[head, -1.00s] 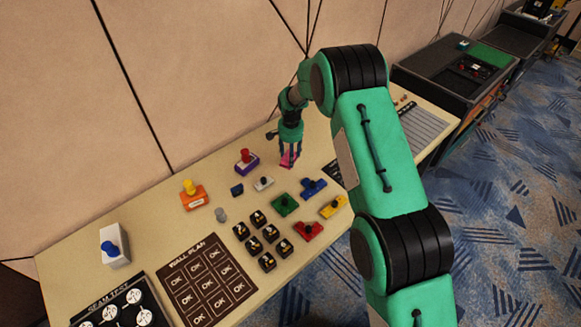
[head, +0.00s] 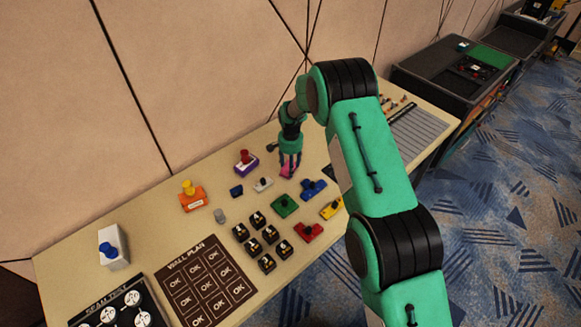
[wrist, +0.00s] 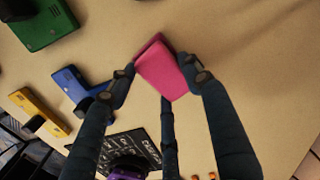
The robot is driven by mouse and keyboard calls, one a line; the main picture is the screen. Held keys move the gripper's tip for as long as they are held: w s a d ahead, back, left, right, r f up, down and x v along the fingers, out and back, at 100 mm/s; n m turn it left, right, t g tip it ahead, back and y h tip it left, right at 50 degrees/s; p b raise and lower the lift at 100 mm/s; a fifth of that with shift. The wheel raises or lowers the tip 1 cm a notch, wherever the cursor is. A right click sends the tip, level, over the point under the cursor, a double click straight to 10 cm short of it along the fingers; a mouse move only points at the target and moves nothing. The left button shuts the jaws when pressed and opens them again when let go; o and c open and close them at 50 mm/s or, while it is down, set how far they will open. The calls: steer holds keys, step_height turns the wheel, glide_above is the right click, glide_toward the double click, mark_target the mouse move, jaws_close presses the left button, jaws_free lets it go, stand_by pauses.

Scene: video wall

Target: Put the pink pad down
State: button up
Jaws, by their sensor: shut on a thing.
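The pink pad (wrist: 160,70) is a small block held between the fingertips of my gripper (wrist: 163,78) in the wrist view. My gripper is shut on it, with a finger on either side and a third finger below it in the picture. In the head view the pink pad (head: 287,172) shows between the fingertips of my gripper (head: 289,168), over the back part of the table (head: 235,280). The pad looks tilted. I cannot tell whether it touches the table top.
A blue piece (head: 313,189), a green piece (head: 285,205) and a white piece (head: 263,184) lie close to the gripper. A purple-based stamp with a red knob (head: 246,162) stands to its left. Bare table shows around the pad in the wrist view.

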steer(key=shift+f, duration=0.15)
steer(key=o, duration=1.2)
steer(key=shift+c, duration=0.2)
step_height(320, 180, up, 12)
steer(key=p, duration=0.1)
steer(key=shift+p, duration=0.35)
steer(key=shift+r, duration=0.25)
